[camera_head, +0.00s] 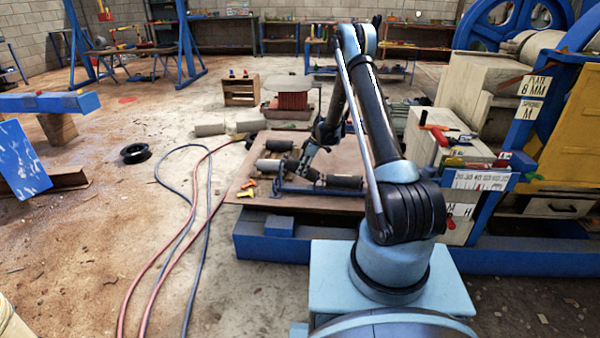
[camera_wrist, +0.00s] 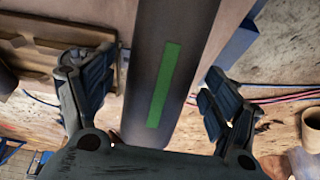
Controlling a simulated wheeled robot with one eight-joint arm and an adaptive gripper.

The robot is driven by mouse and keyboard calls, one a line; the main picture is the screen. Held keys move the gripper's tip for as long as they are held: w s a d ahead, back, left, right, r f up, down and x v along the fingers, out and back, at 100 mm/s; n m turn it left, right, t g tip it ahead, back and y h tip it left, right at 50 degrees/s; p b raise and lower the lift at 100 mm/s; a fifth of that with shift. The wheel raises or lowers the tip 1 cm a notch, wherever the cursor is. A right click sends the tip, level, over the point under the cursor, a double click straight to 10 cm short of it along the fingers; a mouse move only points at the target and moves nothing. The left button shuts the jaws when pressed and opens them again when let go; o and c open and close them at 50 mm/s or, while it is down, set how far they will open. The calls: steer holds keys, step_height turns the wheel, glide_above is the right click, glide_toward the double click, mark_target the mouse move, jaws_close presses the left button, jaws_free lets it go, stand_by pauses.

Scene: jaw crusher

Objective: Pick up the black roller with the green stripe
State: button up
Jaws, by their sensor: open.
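The black roller (camera_wrist: 172,40) with a green stripe (camera_wrist: 165,85) runs lengthwise through the middle of the wrist view. My gripper (camera_wrist: 155,92) is open, with one finger on each side of the roller and a visible gap on both sides. The roller's lower end shows just above the gripper's palm. In the head view my gripper (camera_head: 308,160) is low over the brown board, among several dark rollers. No green stripe can be made out there, and my arm hides part of the area.
Other dark rollers (camera_head: 342,182) lie on the brown board (camera_head: 240,192), near yellow-orange pieces (camera_head: 247,188) and a blue bar. Red and blue hoses (camera_head: 190,235) run over the floor at left. A blue-framed machine (camera_head: 520,160) stands close on the right.

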steer(key=x, duration=0.2)
steer(key=shift+a+f, duration=0.1)
steer(key=shift+f, duration=0.2)
steer(key=c, duration=1.9)
steer(key=shift+r, duration=0.1)
